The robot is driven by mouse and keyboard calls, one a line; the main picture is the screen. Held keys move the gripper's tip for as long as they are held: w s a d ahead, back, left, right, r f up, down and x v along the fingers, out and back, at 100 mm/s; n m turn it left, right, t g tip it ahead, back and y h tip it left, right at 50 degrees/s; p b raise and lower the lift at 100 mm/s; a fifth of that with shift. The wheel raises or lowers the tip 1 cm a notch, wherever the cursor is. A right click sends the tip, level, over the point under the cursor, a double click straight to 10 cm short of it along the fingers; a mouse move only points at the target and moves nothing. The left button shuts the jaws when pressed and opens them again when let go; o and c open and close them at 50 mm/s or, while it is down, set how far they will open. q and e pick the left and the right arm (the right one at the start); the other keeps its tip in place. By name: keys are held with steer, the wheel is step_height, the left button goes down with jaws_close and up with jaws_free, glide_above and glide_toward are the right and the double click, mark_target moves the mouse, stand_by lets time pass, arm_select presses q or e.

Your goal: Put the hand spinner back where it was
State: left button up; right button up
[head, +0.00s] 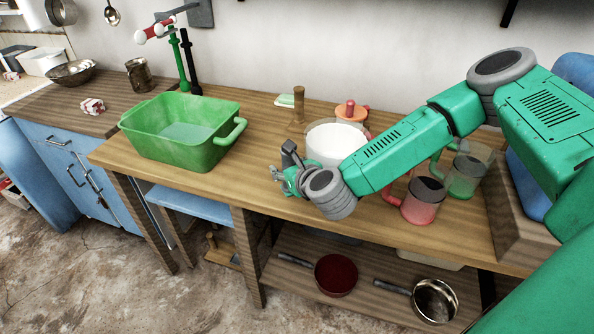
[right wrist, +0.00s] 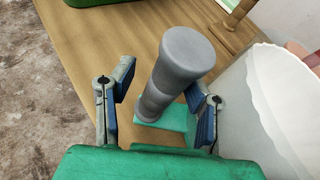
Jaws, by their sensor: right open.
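A grey post with a wide round top (right wrist: 183,58) and a small teal base (right wrist: 176,119) stands between my right fingers in the right wrist view. It may be the hand spinner, but I cannot tell for sure. My right gripper (right wrist: 167,88) is open, with one finger on each side of the post; contact is not clear. In the head view the right gripper (head: 284,176) is over the front part of the wooden worktop (head: 248,190), left of the white tub (head: 332,148). A dark upright piece shows at the gripper there, partly hidden. My left gripper is out of view.
A green basin (head: 165,150) stands left on the worktop. A wooden post (head: 298,106) and an orange-red item (head: 350,112) are behind. A red mug (head: 423,205) and green mug (head: 466,178) stand at right, close to my right arm. Worktop between basin and gripper is clear.

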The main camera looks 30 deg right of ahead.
steer(key=d+v, duration=0.1)
steer(key=v, duration=0.9)
steer(key=s+a+f+n+g+y, duration=0.35)
steer(key=s+a+f+n, duration=0.35)
steer(key=n, duration=0.3)
steer(key=s+a+f+n+g+y, duration=0.2)
steer(key=s+a+f+n+g, duration=0.25)
steer(key=s+f+n, duration=0.5)
steer(key=s+d+f+n+g+h, duration=0.3)
steer(key=s+d+n, duration=0.7)
steer(key=n, duration=0.6)
steer(key=shift+d+n+g+h, duration=0.25)
steer(key=shift+n+g+h, duration=0.1)
steer(key=shift+g+h, duration=0.5)
